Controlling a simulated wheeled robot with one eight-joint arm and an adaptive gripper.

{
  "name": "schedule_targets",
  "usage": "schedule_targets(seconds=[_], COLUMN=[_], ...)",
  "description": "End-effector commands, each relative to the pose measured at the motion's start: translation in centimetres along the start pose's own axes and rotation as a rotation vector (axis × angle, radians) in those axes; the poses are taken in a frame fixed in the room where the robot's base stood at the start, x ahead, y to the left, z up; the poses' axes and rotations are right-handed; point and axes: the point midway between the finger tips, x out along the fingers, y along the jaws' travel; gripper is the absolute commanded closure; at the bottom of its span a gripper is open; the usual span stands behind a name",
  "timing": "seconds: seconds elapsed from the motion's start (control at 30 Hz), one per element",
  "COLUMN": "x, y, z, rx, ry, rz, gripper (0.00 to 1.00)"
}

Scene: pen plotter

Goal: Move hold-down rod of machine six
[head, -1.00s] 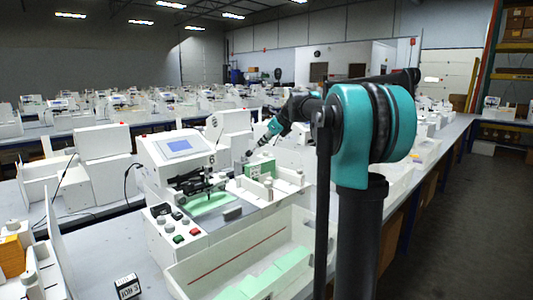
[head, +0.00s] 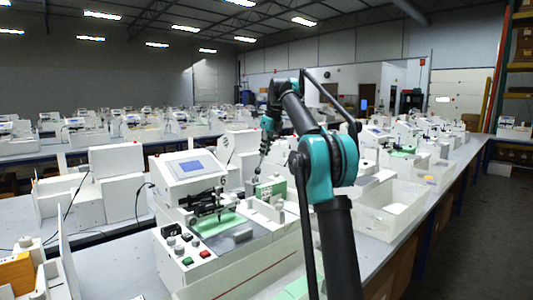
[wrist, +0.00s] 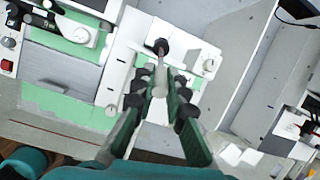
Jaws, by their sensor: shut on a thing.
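Machine six (head: 183,168) is a white plotter with a blue screen, in the middle left of the head view. A green sheet (head: 222,222) lies on its bed. My gripper (wrist: 160,88) is at the machine's right end, pointing down. In the wrist view its two green fingers close on a thin grey rod (wrist: 161,66), which I take for the hold-down rod. A dark round end (wrist: 161,46) shows just past the fingertips. In the head view the gripper (head: 260,160) is small, and its grip on the rod is hard to make out.
A green block (head: 273,189) and small white posts stand close by the gripper. White trays, one at the right (head: 388,215), stand along the bench. More machines fill the benches behind. An orange box (head: 17,272) is at the lower left.

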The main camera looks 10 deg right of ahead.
Motion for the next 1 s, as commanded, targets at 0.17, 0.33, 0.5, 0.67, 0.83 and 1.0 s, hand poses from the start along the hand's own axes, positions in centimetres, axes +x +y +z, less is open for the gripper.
schedule_targets(seconds=[0.17,0.33,0.5,0.67,0.83,1.0], x=[0.1,0.0,0.0,0.0,0.0,0.0], y=[-0.1,-0.1,-0.2,-0.2,-0.3,-0.3], z=[0.6,1.0,1.3,1.5,1.7,1.8], rx=[-0.002,-0.004,-0.003,-0.003,-0.004,-0.004], ry=[0.037,0.070,0.096,0.116,0.130,0.137], rz=[0.009,0.015,0.021,0.025,0.027,0.029], gripper=[1.00,1.00,1.00,1.00,1.00,1.00])
